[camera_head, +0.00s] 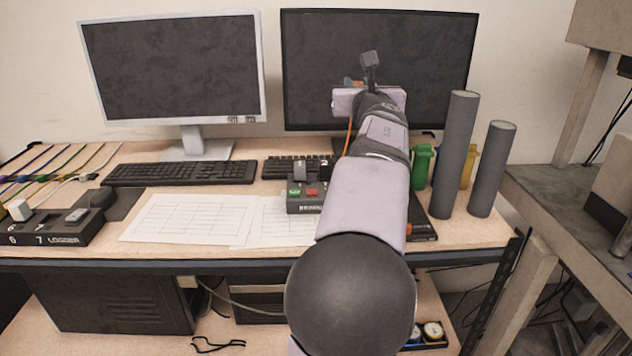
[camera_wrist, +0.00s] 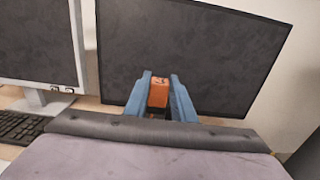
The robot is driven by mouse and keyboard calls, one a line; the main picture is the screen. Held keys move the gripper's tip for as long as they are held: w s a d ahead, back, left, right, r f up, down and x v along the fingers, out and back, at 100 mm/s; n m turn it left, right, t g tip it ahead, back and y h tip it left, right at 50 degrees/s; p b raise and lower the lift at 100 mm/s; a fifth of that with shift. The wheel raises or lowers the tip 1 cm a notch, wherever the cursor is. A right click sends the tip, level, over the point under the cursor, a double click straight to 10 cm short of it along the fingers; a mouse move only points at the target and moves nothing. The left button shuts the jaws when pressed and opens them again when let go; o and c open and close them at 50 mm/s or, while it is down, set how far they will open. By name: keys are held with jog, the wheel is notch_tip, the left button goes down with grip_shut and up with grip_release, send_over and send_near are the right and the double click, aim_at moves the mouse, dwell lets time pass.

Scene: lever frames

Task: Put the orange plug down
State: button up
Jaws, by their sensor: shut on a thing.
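The orange plug (camera_wrist: 158,92) is between the two blue fingers of my gripper (camera_wrist: 162,98) in the wrist view. The fingers are shut on it, and it is held in the air in front of the dark monitor. In the head view my arm hides most of my gripper (camera_head: 357,84); only small bits of orange and blue show at its far end. An orange cable (camera_head: 348,136) hangs down beside my arm toward the desk.
A box with green and red buttons (camera_head: 305,194) stands left of my arm. Grey tubes (camera_head: 455,155) and green bottles (camera_head: 421,166) stand at right. A black logger box (camera_head: 50,228) is at far left. Paper sheets (camera_head: 190,218) lie flat at the desk's front. Keyboards (camera_head: 180,173) lie behind them.

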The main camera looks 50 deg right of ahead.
jog(key=s+d+m+g+h, duration=0.1)
jog(key=s+d+g, duration=0.15)
jog(key=s, duration=0.45)
jog(key=s+f, duration=0.5)
jog(key=f, duration=0.2)
jog(key=w+a+f+n+t+y, duration=0.3)
jog(key=w+a+f+y, duration=0.1)
jog(key=a, duration=0.2)
jog(key=w+a+f+n+t+y, duration=0.3)
jog(key=a+f+t, duration=0.1)
jog(key=a, duration=0.2)
jog(key=w+a+r+n+y, duration=0.2)
jog(key=a+r+n+y, duration=0.15)
jog(key=a+y, duration=0.5)
jog(key=shift+n+t+h, duration=0.35)
jog(key=shift+t+h, duration=0.1)
jog(key=shift+h, duration=0.3)
jog(key=shift+a+f+b, duration=0.15)
jog(key=shift+a+f, duration=0.1)
jog(key=shift+f, duration=1.55)
jog(key=shift+a+f+b, duration=0.1)
jog(key=shift+a+f, duration=0.2)
jog(key=shift+f, duration=1.55)
jog(key=shift+a+f+b, duration=0.15)
jog(key=shift+a+f, duration=0.1)
jog(key=shift+f, duration=1.55)
jog(key=shift+f+b, duration=0.2)
jog(key=shift+b, duration=0.1)
